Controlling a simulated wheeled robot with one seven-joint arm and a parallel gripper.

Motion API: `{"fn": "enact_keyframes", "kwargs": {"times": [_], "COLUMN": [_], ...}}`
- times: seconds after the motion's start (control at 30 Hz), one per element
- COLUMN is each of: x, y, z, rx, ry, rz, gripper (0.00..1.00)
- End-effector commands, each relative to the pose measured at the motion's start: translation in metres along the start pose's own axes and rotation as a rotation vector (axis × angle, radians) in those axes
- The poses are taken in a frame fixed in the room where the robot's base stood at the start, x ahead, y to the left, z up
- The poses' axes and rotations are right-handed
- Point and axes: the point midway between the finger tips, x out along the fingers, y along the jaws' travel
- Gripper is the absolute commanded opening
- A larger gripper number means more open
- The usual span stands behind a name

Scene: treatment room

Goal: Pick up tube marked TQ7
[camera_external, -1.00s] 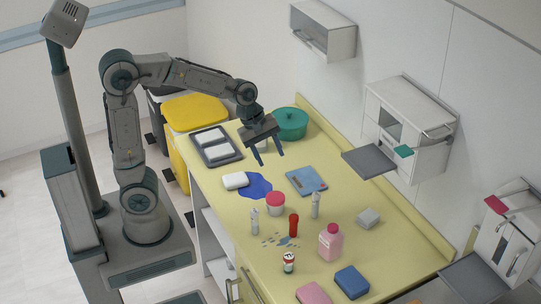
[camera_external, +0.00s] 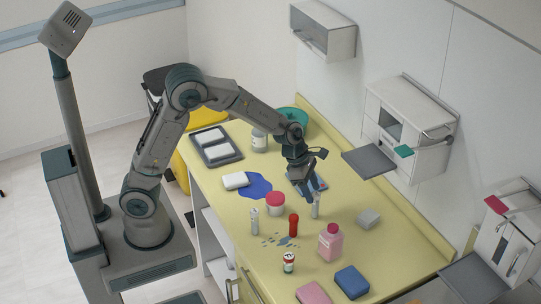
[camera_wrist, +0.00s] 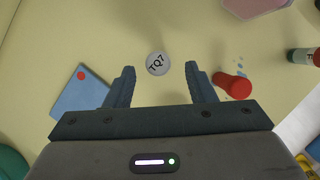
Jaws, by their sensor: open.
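The tube marked TQ7 (camera_wrist: 158,63) shows from above in the wrist view as a round pale cap with dark lettering. It lies ahead of and between my gripper's (camera_wrist: 160,70) two spread fingers, apart from both. In the external view it appears to be the slim upright whitish tube (camera_external: 316,207) on the yellow bench. My gripper (camera_external: 307,191) there points down just above and left of it, open and empty. Its lettering cannot be read in the external view, and the gripper partly overlaps its surroundings.
A red tube (camera_wrist: 236,86) stands close to the right finger in the wrist view. A blue pad (camera_wrist: 78,96) lies left. A similar whitish tube (camera_external: 254,221), a red-lidded tub (camera_external: 275,204) and a pink bottle (camera_external: 331,243) stand nearby.

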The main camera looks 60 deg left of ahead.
Motion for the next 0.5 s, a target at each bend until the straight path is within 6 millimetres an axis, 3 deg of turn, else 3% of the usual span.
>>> {"fn": "enact_keyframes", "kwargs": {"times": [0.27,0.5], "x": [0.021,0.054], "y": [0.000,0.002], "z": [-0.001,-0.001], "rx": [0.000,0.000], "ry": [0.002,0.002], "rz": [-0.001,-0.001], "gripper": [0.50,0.50]}}
